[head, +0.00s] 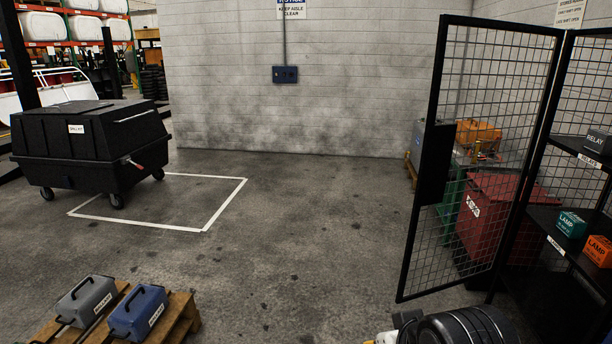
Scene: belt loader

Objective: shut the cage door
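The cage door (497,128) is a black-framed wire mesh panel at the right of the head view. It stands open, swung out to the left from the upright post (538,150) at the cage front. A black lock box (435,163) sits on its free left edge. The cage (590,85) is open at its front, with dark shelves (560,236) inside. My gripper's fingers do not show. A dark ridged part at the bottom edge, below the door, looks like part of my arm.
A red bin (485,215) and a green stand show through the mesh. Teal (571,225) and orange (598,250) lamp boxes sit on a shelf. A pallet (182,318) with grey and blue cases is at lower left. A black cart (90,145) stands beyond. The middle floor is clear.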

